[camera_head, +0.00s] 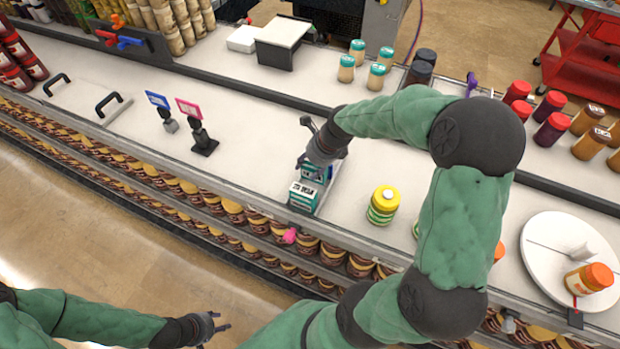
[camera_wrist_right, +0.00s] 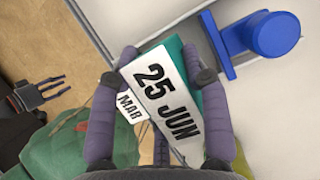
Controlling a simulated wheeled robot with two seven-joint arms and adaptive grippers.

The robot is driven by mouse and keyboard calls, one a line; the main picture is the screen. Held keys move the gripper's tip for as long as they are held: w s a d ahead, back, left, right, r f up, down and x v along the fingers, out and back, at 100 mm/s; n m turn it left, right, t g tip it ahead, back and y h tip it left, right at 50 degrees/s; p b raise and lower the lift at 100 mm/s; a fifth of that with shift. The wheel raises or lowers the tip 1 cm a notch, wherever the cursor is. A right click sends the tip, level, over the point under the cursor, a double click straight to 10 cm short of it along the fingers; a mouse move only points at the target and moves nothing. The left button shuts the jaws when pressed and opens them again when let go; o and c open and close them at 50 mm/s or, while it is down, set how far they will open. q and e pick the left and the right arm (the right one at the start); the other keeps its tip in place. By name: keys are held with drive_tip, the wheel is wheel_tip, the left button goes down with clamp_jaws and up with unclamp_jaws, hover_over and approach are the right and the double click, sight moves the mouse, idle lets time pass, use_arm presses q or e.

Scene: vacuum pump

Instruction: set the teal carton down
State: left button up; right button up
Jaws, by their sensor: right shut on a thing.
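The teal carton (camera_head: 304,197) has a white label and sits near the counter's front edge in the head view. In the right wrist view the carton (camera_wrist_right: 166,92) shows a white face reading "25 JUN", a smaller "MAR" face and a teal side. My right gripper (camera_head: 314,166) is shut on it, with a finger on each side (camera_wrist_right: 160,58). Whether its base touches the counter is hidden. My left gripper (camera_head: 222,327) is empty and open, low over the floor side; it also shows in the right wrist view (camera_wrist_right: 48,92).
The white counter (camera_head: 255,130) is clear to the left of the carton. A yellow-capped jar (camera_head: 383,205) stands to the right. Two sign stands (camera_head: 203,140) are further left. A blue round-ended object (camera_wrist_right: 255,38) lies close beyond the carton in the wrist view.

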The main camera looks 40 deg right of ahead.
drive_tip(key=shift+w+d+f, duration=0.1)
drive_tip(key=shift+f, duration=0.75)
wheel_tip(320, 180, down, 4)
drive_tip(key=shift+r+b, duration=0.25)
drive_tip(key=shift+b, duration=0.3)
drive_tip(key=shift+f, duration=0.2)
drive_tip(key=shift+f, duration=0.1)
drive_tip(key=o, duration=1.1)
drive_tip(key=p+v, duration=0.2)
drive_tip(key=v, duration=1)
